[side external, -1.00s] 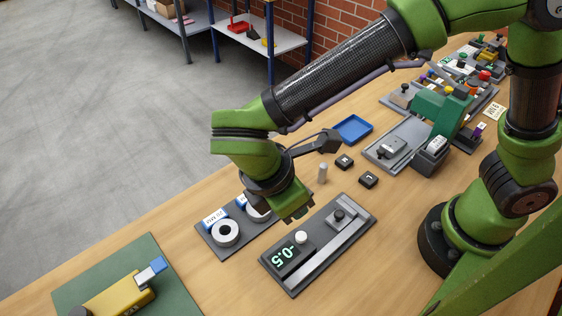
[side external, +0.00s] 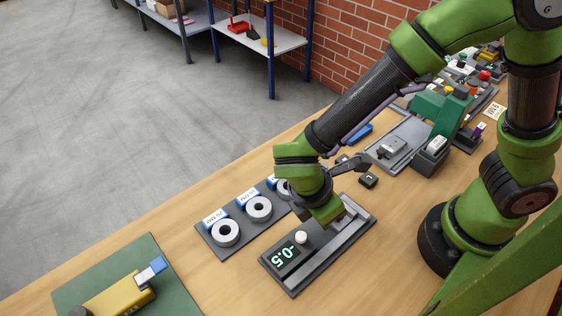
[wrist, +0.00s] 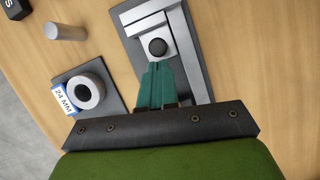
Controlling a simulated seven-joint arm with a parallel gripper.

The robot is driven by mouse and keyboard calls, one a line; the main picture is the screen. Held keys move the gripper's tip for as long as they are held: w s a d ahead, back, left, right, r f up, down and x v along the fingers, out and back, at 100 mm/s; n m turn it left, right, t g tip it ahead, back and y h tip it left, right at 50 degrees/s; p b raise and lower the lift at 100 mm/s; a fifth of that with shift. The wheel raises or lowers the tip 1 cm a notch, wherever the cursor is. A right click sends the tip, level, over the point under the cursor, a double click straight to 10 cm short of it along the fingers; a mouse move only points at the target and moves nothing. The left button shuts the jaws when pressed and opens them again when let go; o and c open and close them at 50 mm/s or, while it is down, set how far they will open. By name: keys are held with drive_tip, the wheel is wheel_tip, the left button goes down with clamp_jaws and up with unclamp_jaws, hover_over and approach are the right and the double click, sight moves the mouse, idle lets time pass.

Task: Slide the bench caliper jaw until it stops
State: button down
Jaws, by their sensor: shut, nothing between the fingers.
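The bench caliper (side external: 340,242) is a dark grey plate with a pale metal rail, a white button and a green-lit display (side external: 287,257) reading -0.5. Its sliding jaw (wrist: 148,28) carries a round black knob (wrist: 158,47), seen in the wrist view near the plate's far end. My gripper (side external: 330,218) hides the knob in the side view. In the wrist view my gripper's green fingers (wrist: 157,70) are together and empty, with their tips right beside the knob. I cannot tell whether they touch it.
A dark tray of ring gauges (side external: 226,253) lies left of the caliper. A metal pin (wrist: 65,32) and black blocks (side external: 368,180) stand beyond it. A green mat (side external: 165,285) with a yellow tool is at front left. Bare wood lies in front.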

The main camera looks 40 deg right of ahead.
drive_tip(key=shift+d, duration=0.1)
drive_tip(key=shift+s+d, duration=0.1)
drive_tip(key=shift+d, duration=0.45)
drive_tip(key=a, duration=0.2)
drive_tip(key=w+a, duration=0.1)
drive_tip(key=a, duration=0.1)
drive_tip(key=shift+a, duration=0.15)
drive_tip(key=c, duration=1.8)
unclamp_jaws()
drive_tip(key=v, duration=0.9)
drive_tip(key=shift+r, duration=0.25)
drive_tip(key=shift+c, duration=0.2)
drive_tip(key=o, duration=0.9)
drive_tip(key=s+r+n, duration=0.1)
drive_tip(key=r, duration=0.1)
drive_tip(key=s+r+n+t, duration=0.1)
drive_tip(key=r, duration=0.1)
drive_tip(key=s+r+n, duration=0.1)
drive_tip(key=r+n, duration=0.1)
drive_tip(key=shift+s+d+t, duration=0.2)
drive_tip(key=shift+d+t, duration=0.1)
drive_tip(key=shift+d, duration=0.05)
hover_over(310, 237)
drive_tip(key=s+d, duration=0.2)
drive_tip(key=d, duration=0.2)
wheel_tip(310, 237, down, 15)
drive_tip(key=shift+w+a+f, duration=0.1)
